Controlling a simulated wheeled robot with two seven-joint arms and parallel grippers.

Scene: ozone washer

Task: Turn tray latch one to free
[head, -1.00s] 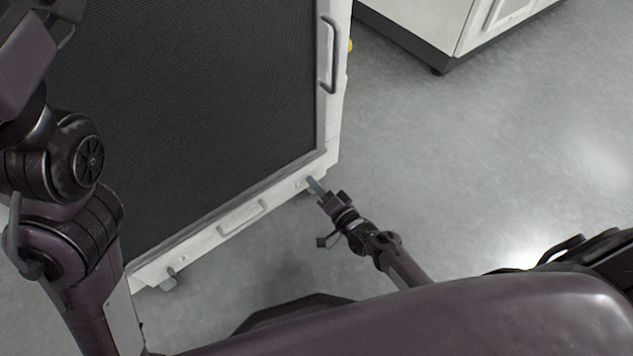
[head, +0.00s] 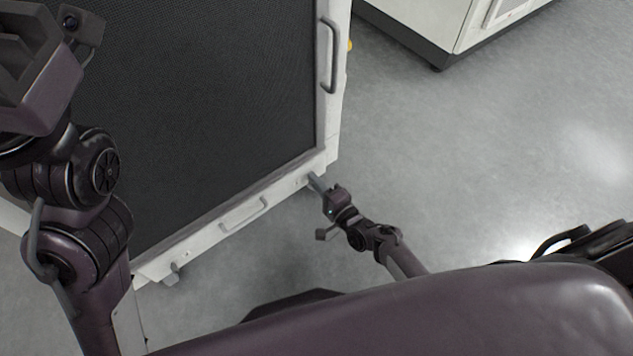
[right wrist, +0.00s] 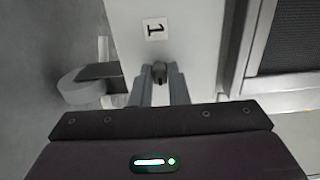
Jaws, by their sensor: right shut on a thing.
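My right gripper (head: 317,182) reaches the lower right corner of a white-framed unit with a dark mesh front (head: 210,110). In the right wrist view its two fingers (right wrist: 160,84) are shut on a small dark latch (right wrist: 160,70), just beside a label with the number 1 (right wrist: 155,28) on the white frame. In the head view the fingers hide most of that latch. My left arm comes down the left side of the head view; its gripper fingers do not show.
A second latch (head: 172,276) sits at the lower left of the frame. Another white cabinet (head: 425,25) stands behind right. The grey floor (head: 500,150) is clear.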

